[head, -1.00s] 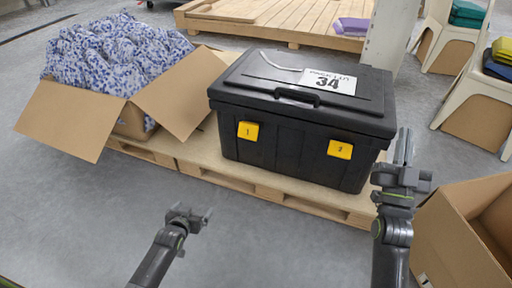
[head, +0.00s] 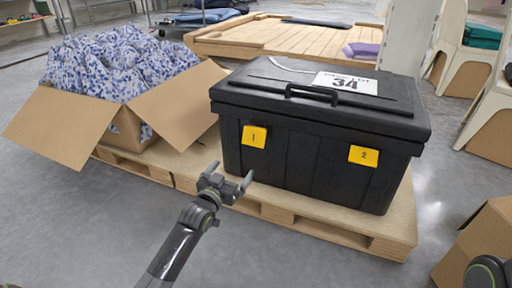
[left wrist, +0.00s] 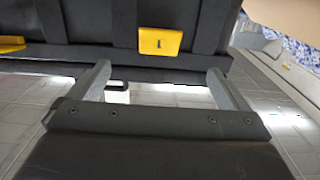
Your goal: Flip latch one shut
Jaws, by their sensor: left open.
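The black storage box (head: 315,130) stands on a wooden pallet with its lid down. Yellow latch one (head: 254,136), marked 1, is on the left of its front face. Yellow latch two (head: 363,155), marked 2, is on the right. I cannot tell how far either latch is flipped. My left gripper (head: 230,173) is open and empty, in front of the box and below latch one. In the left wrist view, latch one (left wrist: 160,41) lies ahead, roughly centred between the open fingers (left wrist: 159,72) and apart from them. My right gripper is out of view.
An open cardboard box (head: 62,125) of blue-and-white packs stands left of the black box on the pallet (head: 300,217). Another cardboard box (head: 482,240) is at the lower right. The grey floor in front is clear.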

